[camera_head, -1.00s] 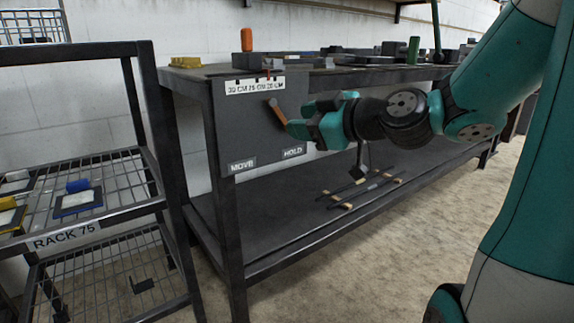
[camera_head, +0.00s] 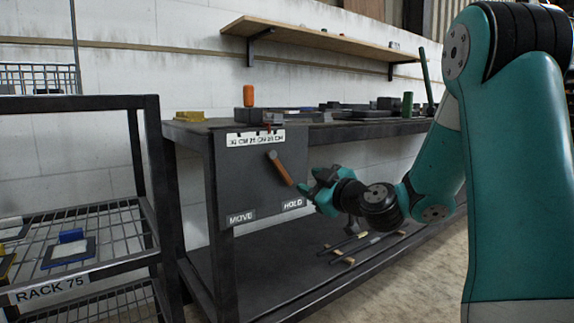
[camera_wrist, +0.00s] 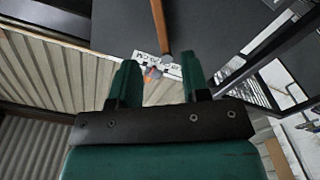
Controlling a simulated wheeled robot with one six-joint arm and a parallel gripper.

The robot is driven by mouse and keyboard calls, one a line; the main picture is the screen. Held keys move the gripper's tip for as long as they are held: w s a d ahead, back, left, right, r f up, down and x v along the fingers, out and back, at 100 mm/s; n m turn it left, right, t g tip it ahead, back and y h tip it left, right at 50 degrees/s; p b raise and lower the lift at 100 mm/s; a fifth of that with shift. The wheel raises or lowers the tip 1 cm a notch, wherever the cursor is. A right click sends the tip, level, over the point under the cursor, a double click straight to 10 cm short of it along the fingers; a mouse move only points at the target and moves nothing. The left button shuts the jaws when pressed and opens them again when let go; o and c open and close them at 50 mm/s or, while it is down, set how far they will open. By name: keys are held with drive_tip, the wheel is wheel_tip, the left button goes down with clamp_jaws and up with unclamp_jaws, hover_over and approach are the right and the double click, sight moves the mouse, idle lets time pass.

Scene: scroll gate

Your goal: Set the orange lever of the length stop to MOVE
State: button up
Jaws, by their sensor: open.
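The orange lever (camera_head: 282,170) is on the dark panel (camera_head: 245,180) at the end of the workbench. It slants down and right from its pivot, its free end toward the HOLD label (camera_head: 293,204). The MOVE label (camera_head: 241,217) is at the panel's lower left. My gripper (camera_head: 309,180) is just right of the lever's free end, open; whether it touches the lever I cannot tell. In the wrist view the lever (camera_wrist: 159,26) shows beyond the two spread fingers (camera_wrist: 160,82), with nothing between them.
A rack (camera_head: 88,102) marked RACK 75 stands at the left. The workbench top carries an orange-topped block (camera_head: 249,97) and other parts. Rods lie on its lower shelf. A wooden wall shelf (camera_head: 320,38) hangs above.

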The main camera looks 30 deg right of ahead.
sight(285, 173)
drive_tip(key=w+p, duration=0.1)
drive_tip(key=w, duration=0.4)
drive_tip(key=w+p, duration=0.1)
drive_tip(key=w, duration=0.3)
drive_tip(key=shift+w+a, duration=0.2)
drive_tip(key=shift+w, duration=0.2)
clamp_jaws()
